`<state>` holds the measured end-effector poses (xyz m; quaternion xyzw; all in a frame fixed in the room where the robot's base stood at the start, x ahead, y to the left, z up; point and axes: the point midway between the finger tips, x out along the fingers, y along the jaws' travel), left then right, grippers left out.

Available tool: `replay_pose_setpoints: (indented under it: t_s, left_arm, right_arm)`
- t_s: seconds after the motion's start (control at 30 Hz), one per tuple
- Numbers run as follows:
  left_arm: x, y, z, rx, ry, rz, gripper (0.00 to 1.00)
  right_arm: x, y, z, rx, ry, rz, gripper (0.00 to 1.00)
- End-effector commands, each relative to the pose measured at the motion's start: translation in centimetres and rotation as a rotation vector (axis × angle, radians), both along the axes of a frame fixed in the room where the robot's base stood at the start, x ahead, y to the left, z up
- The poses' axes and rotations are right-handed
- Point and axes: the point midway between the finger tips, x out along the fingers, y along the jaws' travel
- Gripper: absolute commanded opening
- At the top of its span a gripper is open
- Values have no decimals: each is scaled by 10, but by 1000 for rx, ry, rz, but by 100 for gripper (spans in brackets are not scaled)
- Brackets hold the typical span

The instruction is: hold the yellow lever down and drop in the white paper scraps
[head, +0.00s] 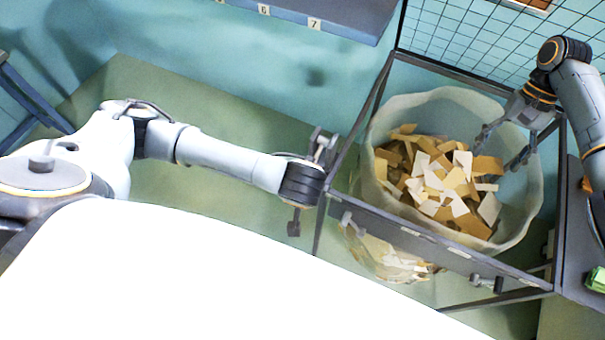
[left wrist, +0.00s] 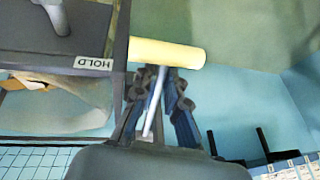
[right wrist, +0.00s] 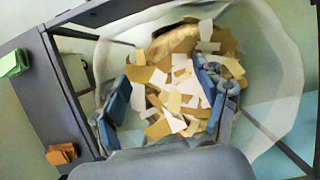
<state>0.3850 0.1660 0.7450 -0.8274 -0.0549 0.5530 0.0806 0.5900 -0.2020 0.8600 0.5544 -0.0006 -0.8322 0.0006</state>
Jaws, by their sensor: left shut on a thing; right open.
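The yellow lever (left wrist: 170,53) shows in the left wrist view, beside a dark frame with a HOLD label. My left gripper (left wrist: 163,82) is shut on the lever, with a thin metal rod between its fingers. In the head view my left gripper (head: 322,148) is at the frame's left side, and the lever is hard to make out. White paper scraps (head: 462,160) lie mixed with brown pieces in a pale, translucent bag (head: 525,195). My right gripper (head: 500,152) is open and empty over the bag's right side. The scraps (right wrist: 180,72) show below its spread fingers (right wrist: 160,88).
A dark metal frame (head: 440,248) surrounds the bag. A green stack (head: 596,279) lies at the far right, and an orange block (right wrist: 62,153) shows in the right wrist view. A shelf (head: 320,15) numbered 6 and 7 is at the top.

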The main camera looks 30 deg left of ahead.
Motion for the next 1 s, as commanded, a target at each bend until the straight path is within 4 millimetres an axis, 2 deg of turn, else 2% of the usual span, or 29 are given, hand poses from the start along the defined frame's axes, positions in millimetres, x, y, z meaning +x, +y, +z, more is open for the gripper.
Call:
replay_pose_setpoints:
  t_s: [0.03, 0.8, 1.0]
  left_arm:
    - [-5, -6, -2, -13, 14, -14, 0]
    - [-5, -6, -2, -13, 14, -14, 0]
    - [-5, -6, -2, -14, 14, -14, 0]
  right_arm:
    - [-6, -1, -2, 1, 3, 2, 73]
    - [-119, -1, -1, -1, 0, 2, 73]
    - [-142, -1, 0, -2, 0, 1, 73]
